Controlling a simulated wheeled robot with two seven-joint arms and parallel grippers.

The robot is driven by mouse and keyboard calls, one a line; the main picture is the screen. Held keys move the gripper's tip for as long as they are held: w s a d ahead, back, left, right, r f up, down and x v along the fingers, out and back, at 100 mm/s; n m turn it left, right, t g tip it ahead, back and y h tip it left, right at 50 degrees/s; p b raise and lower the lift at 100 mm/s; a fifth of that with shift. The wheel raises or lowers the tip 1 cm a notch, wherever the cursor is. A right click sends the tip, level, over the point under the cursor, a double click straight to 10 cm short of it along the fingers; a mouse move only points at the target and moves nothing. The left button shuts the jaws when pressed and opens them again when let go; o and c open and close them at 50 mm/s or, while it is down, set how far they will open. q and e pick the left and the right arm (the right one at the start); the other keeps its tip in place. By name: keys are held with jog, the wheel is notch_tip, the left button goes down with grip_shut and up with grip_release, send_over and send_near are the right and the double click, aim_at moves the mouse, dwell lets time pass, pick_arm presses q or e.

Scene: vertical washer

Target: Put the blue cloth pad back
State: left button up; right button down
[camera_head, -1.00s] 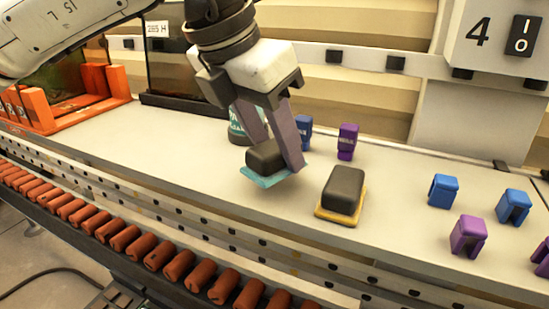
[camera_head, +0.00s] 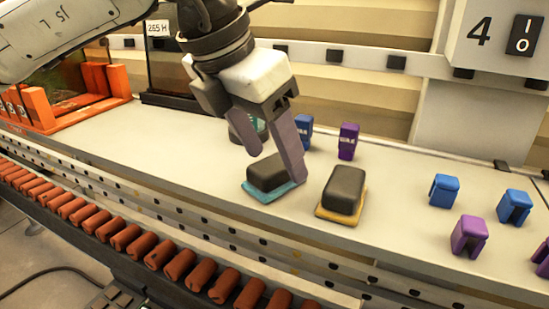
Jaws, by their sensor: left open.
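The blue cloth pad (camera_head: 268,181) is a black block on a light blue cloth base. It lies on the white work surface in the middle of the camera_head view. My left gripper (camera_head: 276,162) is open just above and behind the pad. One finger is at the pad's far left side and the other at its right side, overlapping its right edge in the picture. I cannot tell whether either finger touches it. My right gripper is not in view.
A yellow-based black pad (camera_head: 343,193) sits close to the right. Blue and purple bottles and a dark green container (camera_head: 247,133) stand behind the gripper. Blue and purple clips (camera_head: 468,236) lie at the right. Red rollers (camera_head: 143,245) run along the front.

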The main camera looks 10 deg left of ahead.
pick_arm(q)
jog(key=v, duration=1)
